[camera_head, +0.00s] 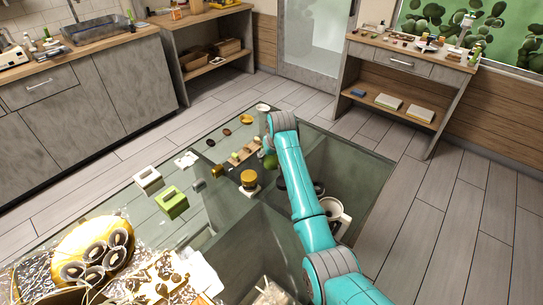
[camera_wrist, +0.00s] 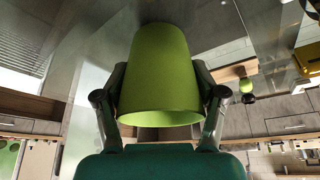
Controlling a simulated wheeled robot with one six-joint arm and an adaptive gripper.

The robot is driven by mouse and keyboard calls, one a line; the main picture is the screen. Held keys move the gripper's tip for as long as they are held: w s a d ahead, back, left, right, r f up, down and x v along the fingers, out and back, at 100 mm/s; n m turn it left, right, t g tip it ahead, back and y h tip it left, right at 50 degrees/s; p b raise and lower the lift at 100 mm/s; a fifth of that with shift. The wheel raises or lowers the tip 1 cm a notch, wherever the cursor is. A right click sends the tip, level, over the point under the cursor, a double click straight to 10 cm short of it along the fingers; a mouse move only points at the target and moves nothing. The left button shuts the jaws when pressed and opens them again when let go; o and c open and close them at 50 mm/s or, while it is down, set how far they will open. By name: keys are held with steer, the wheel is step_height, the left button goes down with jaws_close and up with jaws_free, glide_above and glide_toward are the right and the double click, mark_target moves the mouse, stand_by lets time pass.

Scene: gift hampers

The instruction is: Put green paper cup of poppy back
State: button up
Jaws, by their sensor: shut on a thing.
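A plain green paper cup (camera_wrist: 158,75) fills the middle of the wrist view, with its wider open end toward the bottom of the picture. My gripper (camera_wrist: 160,88) is shut on it, one dark finger on each side of its wall. The inside of the cup is mostly hidden, so I cannot tell what it holds. In the head view my arm reaches over the glass table (camera_head: 150,215), and its wrist hides most of the gripper. A small green patch (camera_head: 269,162) shows beside the arm; I cannot tell whether it is the cup.
A wooden desk (camera_head: 395,55) stands behind at the right. Floor is clear at right.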

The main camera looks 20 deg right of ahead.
steer(key=o, duration=1.3)
steer(key=shift+f, duration=0.1)
steer(key=v, duration=1.2)
